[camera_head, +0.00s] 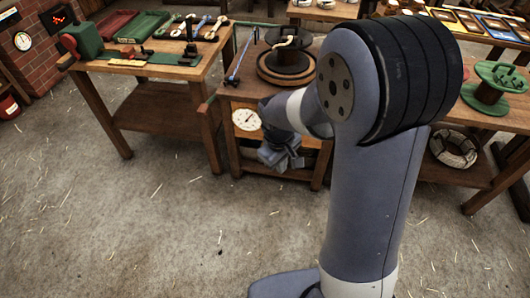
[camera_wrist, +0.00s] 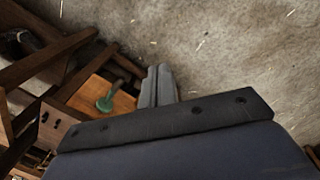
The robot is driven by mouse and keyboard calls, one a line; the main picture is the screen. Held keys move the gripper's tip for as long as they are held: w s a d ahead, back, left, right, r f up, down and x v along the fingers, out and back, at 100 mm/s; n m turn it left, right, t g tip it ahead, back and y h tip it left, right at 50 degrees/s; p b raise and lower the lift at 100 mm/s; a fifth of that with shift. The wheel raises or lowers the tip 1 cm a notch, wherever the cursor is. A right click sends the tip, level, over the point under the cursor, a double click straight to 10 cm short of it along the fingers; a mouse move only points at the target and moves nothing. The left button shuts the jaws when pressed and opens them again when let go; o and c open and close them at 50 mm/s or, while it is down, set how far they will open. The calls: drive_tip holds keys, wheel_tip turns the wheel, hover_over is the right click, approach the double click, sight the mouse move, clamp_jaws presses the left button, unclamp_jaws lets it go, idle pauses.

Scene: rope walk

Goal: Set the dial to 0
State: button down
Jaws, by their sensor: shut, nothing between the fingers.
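A round white dial (camera_head: 246,119) with a dark pointer and scale is fixed to the front of the middle wooden table in the head view. The reading is too small to tell. My gripper (camera_head: 282,156) is just right of and below the dial in that view, in front of the same table, partly hidden by my arm. Whether it touches anything there cannot be told. In the wrist view my gripper's fingers (camera_wrist: 157,82) are together and empty. The dial cannot be made out in the wrist view.
The middle table (camera_head: 232,91) carries a dark spool (camera_head: 288,58) and a blue rod (camera_head: 240,60). Another gauge (camera_head: 23,41) hangs on the brick wall. A tool bench (camera_head: 160,72) stands left. A green object (camera_wrist: 110,97) lies beside the fingers in the wrist view. The front floor is clear.

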drive_tip(key=w+a+f+n+b, duration=0.1)
drive_tip(key=a+f+n+b, duration=0.1)
drive_tip(key=f, duration=0.8)
drive_tip(key=w+a+f+n+g+h+b, duration=0.1)
drive_tip(key=w+a+f+n+b, duration=0.1)
drive_tip(key=f, duration=0.8)
drive_tip(key=w+a+f+n+b, duration=0.1)
drive_tip(key=f+b, duration=0.4)
drive_tip(key=f, duration=0.5)
drive_tip(key=a+n, duration=0.1)
drive_tip(key=a, duration=0.1)
drive_tip(key=shift+w+a+g+h, duration=0.2)
drive_tip(key=shift+a+g+h, duration=0.1)
drive_tip(key=shift+a, duration=0.1)
